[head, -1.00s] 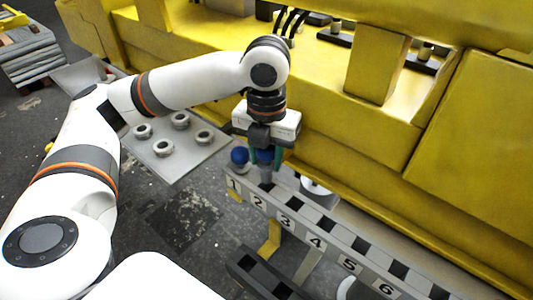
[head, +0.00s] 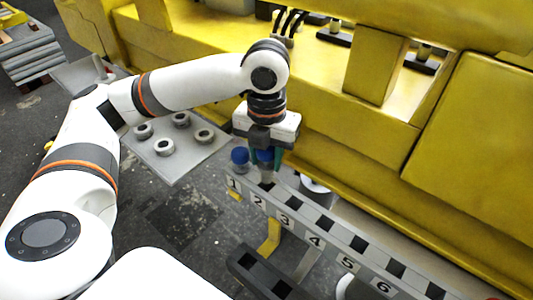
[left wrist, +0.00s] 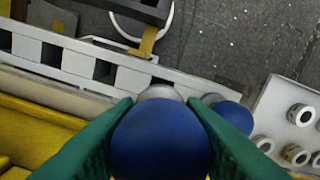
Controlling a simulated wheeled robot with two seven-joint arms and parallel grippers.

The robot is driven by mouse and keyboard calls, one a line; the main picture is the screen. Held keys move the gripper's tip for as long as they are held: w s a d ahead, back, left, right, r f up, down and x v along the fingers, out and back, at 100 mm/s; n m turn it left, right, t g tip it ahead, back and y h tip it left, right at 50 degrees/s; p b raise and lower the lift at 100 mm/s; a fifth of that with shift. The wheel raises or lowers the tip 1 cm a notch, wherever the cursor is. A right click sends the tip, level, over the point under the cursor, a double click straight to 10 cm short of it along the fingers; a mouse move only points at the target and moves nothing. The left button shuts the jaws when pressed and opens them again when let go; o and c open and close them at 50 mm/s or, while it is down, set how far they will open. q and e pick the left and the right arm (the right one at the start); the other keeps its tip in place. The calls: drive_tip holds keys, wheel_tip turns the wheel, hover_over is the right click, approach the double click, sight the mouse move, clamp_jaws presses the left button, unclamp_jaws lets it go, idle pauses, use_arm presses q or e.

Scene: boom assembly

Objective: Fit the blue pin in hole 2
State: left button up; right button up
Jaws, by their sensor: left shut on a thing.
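My left gripper (head: 265,158) is shut on the blue pin (head: 264,155), held upright with its grey shaft pointing down. The pin is over the numbered rail (head: 331,228) at hole 2 (head: 267,187), just behind label 2. I cannot tell whether the shaft's tip is in the hole. In the left wrist view the pin's blue head (left wrist: 160,142) sits between the green fingers and hides most of the shaft and the hole below. A second blue pin (head: 240,156) stands at hole 1 and also shows in the left wrist view (left wrist: 229,113). My right gripper is out of view.
A grey plate (head: 190,160) with several round metal rings lies left of the rail. A yellow machine body (head: 350,140) rises close behind the rail. A white cylinder (head: 315,188) is just behind the rail. Several square holes continue to the right.

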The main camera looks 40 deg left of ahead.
sight(267, 167)
use_arm(q)
drive_tip(key=shift+f, duration=0.1)
drive_tip(key=shift+f+b, duration=1.2)
drive_tip(key=shift+f, duration=1.6)
drive_tip(key=o, duration=1.2)
drive_tip(key=shift+r, duration=0.15)
wheel_tip(267, 167, up, 12)
drive_tip(key=shift+f, duration=0.1)
